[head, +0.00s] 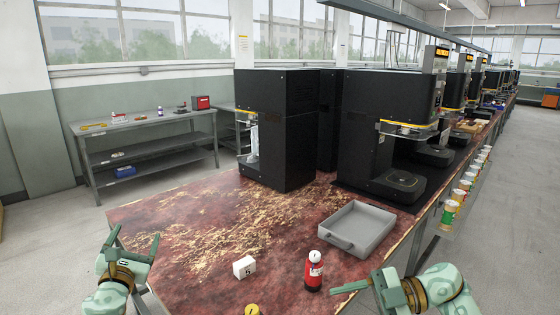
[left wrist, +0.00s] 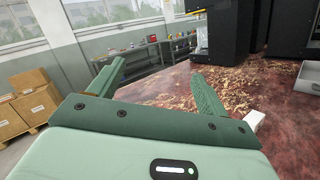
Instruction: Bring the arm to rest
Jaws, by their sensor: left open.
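My left gripper (head: 134,238) is at the lower left of the head view, beside the near left edge of the red worn bench top (head: 190,235). Its two green fingers stand apart with nothing between them, as the left wrist view (left wrist: 157,84) also shows. My right gripper (head: 362,287) is at the lower right, close to the bench's near right edge. One long finger points left toward a red bottle (head: 314,275). It seems to hold nothing, but its jaw opening is unclear.
A small white numbered block (head: 244,267), a yellow-topped item (head: 252,310) and a grey tray (head: 357,229) are on the bench. Black machines (head: 285,130) stand behind. A grey side table (head: 140,124) is far left. Cardboard boxes (left wrist: 30,104) stand left in the wrist view.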

